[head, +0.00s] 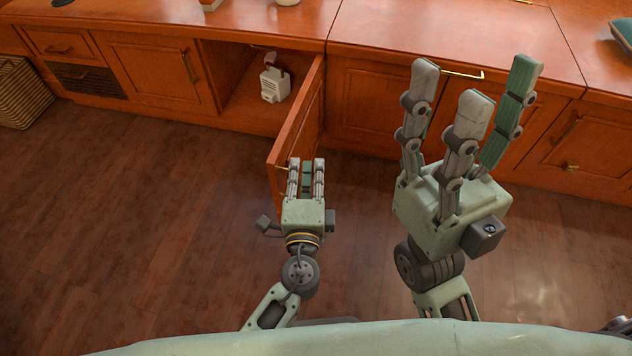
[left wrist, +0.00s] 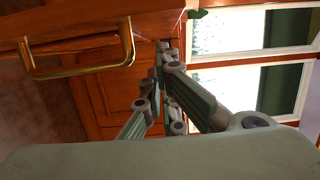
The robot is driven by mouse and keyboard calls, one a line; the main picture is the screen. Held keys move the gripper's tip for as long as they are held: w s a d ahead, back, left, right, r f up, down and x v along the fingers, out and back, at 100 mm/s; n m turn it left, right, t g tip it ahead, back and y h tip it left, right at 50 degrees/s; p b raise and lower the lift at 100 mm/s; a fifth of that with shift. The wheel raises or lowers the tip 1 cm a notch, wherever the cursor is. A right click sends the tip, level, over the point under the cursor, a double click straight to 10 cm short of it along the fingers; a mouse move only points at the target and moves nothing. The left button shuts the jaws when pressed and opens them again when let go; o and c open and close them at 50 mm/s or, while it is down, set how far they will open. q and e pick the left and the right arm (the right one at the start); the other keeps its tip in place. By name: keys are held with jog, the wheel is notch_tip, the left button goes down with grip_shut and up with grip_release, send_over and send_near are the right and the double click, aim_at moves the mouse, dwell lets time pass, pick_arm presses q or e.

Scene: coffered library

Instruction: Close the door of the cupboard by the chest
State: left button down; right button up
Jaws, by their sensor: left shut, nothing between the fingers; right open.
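The cupboard door (head: 292,136) stands wide open in the head view, swung out toward me from the right side of the open cupboard (head: 245,108). My left gripper (head: 307,165) is shut and empty, at the outer end of the door, by its right face; I cannot tell whether it touches. In the left wrist view the left fingers (left wrist: 165,95) are beside a wooden panel with a brass handle (left wrist: 85,65). My right gripper (head: 475,85) is open and raised, in front of the cupboards to the right. No chest can be clearly made out.
A small white appliance-like object (head: 274,82) stands inside the open cupboard. The wooden counter (head: 400,45) runs above the closed cupboards. A woven basket (head: 20,95) is at far left. The wooden floor (head: 150,210) left of the door is clear.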

pick_arm(q)
jog(key=shift+w+a, duration=0.25)
jog(key=shift+a, duration=0.55)
jog(key=shift+a, duration=0.1)
